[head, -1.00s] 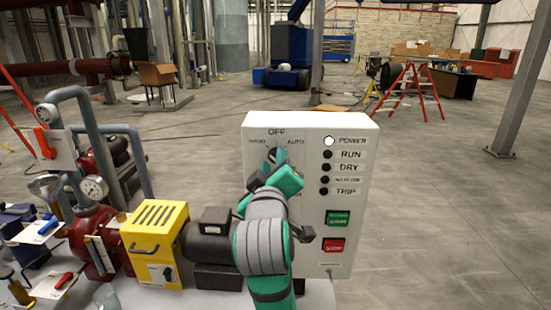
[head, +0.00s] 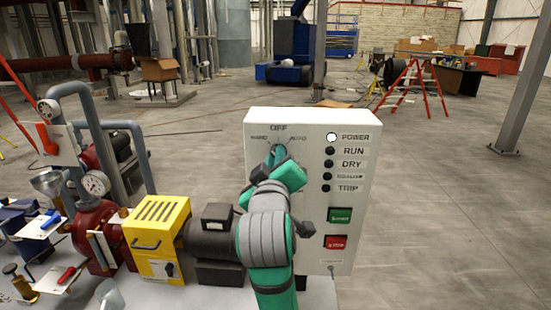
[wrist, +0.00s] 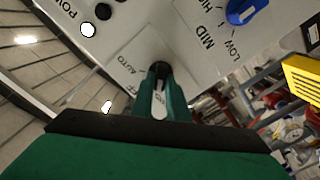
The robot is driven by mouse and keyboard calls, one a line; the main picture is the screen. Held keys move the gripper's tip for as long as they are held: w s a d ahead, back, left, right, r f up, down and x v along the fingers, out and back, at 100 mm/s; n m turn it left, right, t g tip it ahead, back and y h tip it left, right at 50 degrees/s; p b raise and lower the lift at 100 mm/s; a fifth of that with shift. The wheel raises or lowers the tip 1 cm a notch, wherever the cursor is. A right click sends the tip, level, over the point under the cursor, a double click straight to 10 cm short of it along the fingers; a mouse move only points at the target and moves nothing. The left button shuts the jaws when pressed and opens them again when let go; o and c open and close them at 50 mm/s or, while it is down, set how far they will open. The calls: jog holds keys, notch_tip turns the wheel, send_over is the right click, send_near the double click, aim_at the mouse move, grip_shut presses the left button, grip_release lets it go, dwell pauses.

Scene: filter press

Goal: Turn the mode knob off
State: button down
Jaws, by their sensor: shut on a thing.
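The white control panel (head: 345,215) stands upright, with HAND, OFF and AUTO printed around the mode knob near its top left. My gripper (head: 277,155) reaches the panel from the front, with its fingertips at the knob under the OFF label. In the wrist view my gripper (wrist: 160,100) is shut, its green fingers on both sides of the dark mode knob (wrist: 158,69). The fingers cover most of the knob, so its exact pointing direction is hard to tell.
A blue LOW/MID/HIGH knob (wrist: 240,11) sits on the same panel; my arm hides it in the head view. The POWER lamp (head: 332,137) is lit white. Green (head: 340,215) and red (head: 336,242) buttons are lower right. A yellow box (head: 158,240) and dark motor stand left.

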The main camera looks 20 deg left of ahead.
jog(key=shift+w+d+m, duration=0.1)
jog(key=shift+m, duration=1.9)
jog(key=shift+d+m, duration=0.1)
jog(key=shift+m, duration=1.9)
jog(key=c, duration=1.7)
grip_release()
jog(key=shift+d, duration=0.1)
